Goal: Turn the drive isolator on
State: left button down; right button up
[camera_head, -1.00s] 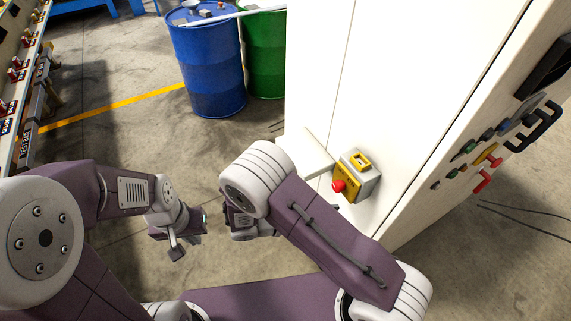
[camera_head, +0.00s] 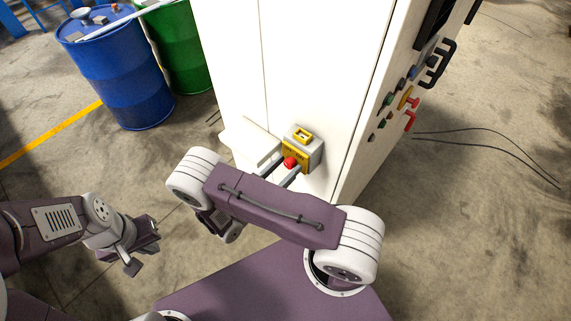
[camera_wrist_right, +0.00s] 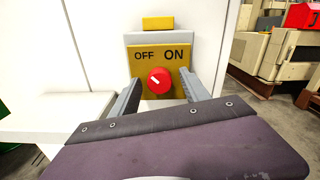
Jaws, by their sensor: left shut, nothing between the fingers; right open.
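The drive isolator (camera_head: 303,152) is a grey box with a yellow plate on the white cabinet's side, with a red knob (camera_head: 290,162). In the right wrist view the plate (camera_wrist_right: 147,66) reads OFF on the left and ON on the right. The white mark on the knob (camera_wrist_right: 159,80) slants up-left, toward OFF. My right gripper (camera_wrist_right: 161,92) is open, its fingers on either side of the knob; whether they touch it I cannot tell. In the head view its fingers partly show near the knob. My left gripper (camera_head: 142,252) is shut and empty, low at the left, away from the isolator.
A white ledge (camera_head: 250,142) juts from the cabinet (camera_head: 310,60) just left of the isolator. Handles and buttons (camera_head: 408,98) stand on the cabinet's right face. A blue drum (camera_head: 115,70) and a green drum (camera_head: 180,50) stand behind left. Floor at the right is clear except for cables.

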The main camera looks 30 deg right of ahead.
jog(key=shift+d, duration=0.1)
jog(key=c, duration=0.4)
jog(key=shift+a, duration=0.2)
grip_shut()
